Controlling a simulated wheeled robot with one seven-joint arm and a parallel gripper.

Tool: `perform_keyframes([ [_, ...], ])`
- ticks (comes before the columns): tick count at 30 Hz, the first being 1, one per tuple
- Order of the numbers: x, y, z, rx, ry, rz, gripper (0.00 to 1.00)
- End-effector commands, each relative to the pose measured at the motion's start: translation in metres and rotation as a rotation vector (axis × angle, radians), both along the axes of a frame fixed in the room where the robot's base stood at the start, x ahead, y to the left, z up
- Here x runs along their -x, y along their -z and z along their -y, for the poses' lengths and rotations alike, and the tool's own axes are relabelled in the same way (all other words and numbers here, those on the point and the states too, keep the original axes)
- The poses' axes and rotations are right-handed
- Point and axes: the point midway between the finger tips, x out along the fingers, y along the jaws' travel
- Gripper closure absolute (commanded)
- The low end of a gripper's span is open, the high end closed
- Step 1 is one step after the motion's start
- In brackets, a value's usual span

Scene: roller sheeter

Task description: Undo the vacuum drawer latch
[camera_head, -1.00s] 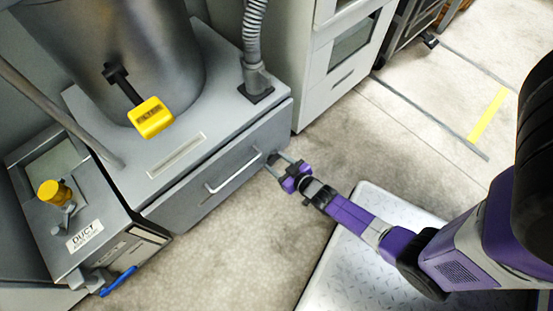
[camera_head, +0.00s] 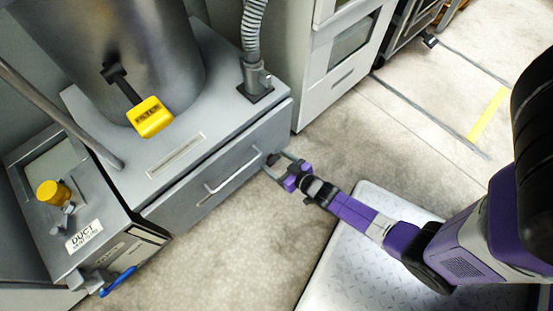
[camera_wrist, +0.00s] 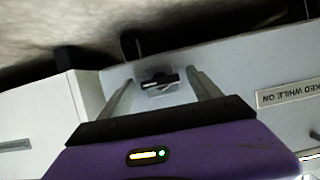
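The vacuum drawer (camera_head: 192,196) is the grey front under the vacuum housing, with a pale bar handle (camera_head: 234,172). It looks closed. Its latch (camera_head: 272,158) is a small dark piece near the drawer's right end. In the wrist view the latch (camera_wrist: 158,80) is a black bar on a small grey plate, lying nearly level in the picture. My gripper (camera_head: 277,162) is at the drawer's right end. In the wrist view its two fingers (camera_wrist: 160,92) are spread, one on each side of the latch, with a gap visible on both sides. I cannot tell their exact depth.
A label plate (camera_wrist: 288,95) reading "...KED WHILE ON" shows in the wrist view. The yellow filter handle (camera_head: 152,118) is above the drawer. The duct box (camera_head: 85,240) with a yellow knob and blue lever stands left. A white cabinet (camera_head: 340,70) stands behind right. Floor before the drawer is clear.

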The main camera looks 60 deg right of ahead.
Motion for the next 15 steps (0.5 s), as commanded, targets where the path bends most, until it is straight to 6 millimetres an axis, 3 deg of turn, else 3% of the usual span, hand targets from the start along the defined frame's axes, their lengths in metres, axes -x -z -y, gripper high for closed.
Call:
perform_keyframes([
  [8,0.002,-0.002,0.000,0.001,0.000,0.001,0.27],
  [15,0.030,-0.017,-0.008,0.002,0.000,-0.003,0.27],
])
